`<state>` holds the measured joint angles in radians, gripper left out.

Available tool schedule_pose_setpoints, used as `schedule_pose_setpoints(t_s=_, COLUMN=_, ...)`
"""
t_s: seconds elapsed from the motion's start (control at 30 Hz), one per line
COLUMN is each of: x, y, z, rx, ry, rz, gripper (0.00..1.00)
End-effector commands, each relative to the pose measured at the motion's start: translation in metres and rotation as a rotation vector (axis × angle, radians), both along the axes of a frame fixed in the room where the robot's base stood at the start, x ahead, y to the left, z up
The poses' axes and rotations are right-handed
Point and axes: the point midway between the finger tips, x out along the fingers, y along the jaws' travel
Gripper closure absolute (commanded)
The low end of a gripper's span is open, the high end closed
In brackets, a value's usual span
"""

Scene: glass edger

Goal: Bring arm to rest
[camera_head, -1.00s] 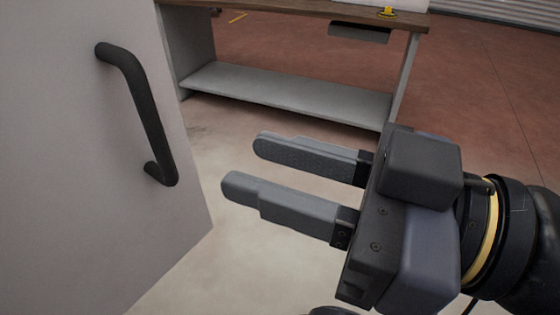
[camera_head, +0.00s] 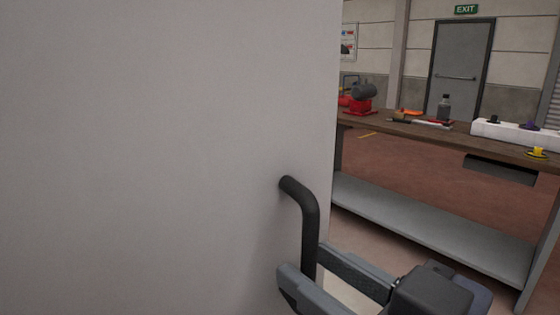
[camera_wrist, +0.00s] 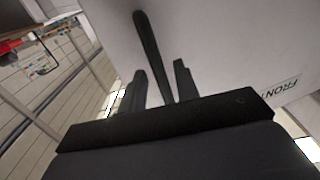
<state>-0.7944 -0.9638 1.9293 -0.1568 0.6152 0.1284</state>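My gripper (camera_head: 304,264) is at the lower edge of the head view, in front of a pale panel (camera_head: 150,150). It is open, with its two fingers apart. A dark bar handle (camera_head: 308,225) on the panel runs down to the fingers and appears to pass between them; its lower end is hidden. In the wrist view the handle (camera_wrist: 152,55) shows between the two fingertips (camera_wrist: 161,80), with gaps on both sides. I cannot tell whether either finger touches it.
A workbench (camera_head: 430,238) with a lower shelf stands to the right behind the panel. On it are a red and grey machine (camera_head: 360,97), a dark bottle (camera_head: 445,107) and a white block (camera_head: 510,132). A grey exit door (camera_head: 460,70) is at the back.

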Motion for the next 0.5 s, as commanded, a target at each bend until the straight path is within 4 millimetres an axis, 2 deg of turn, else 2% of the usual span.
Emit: schedule_pose_setpoints(t_s=0.5, x=0.013, y=0.012, z=0.001, rx=0.002, ry=-0.005, rz=0.002, gripper=0.70)
